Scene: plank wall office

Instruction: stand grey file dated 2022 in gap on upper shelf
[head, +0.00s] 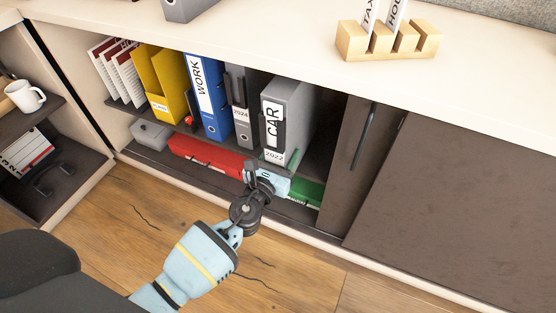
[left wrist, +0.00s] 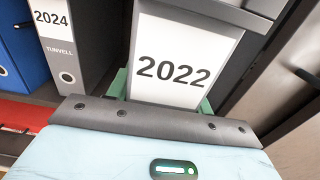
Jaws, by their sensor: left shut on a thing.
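The grey file dated 2022 (head: 272,128), with CAR on its white spine label, stands upright at the upper shelf, right of the grey 2024 file (head: 241,127). A dark space shows between the two files. My left gripper (head: 271,168) is shut on the lower end of the 2022 file. In the left wrist view, the 2022 label (left wrist: 175,62) fills the space between the greenish finger pads. How far the file reaches into the shelf is hard to tell. My right gripper is not in view.
A blue WORK file (head: 205,98), a yellow holder (head: 163,85) and leaning booklets (head: 117,72) stand further left. A red box file (head: 203,153) and a green one (head: 308,192) lie below. The sliding door (head: 362,135) borders the opening on the right.

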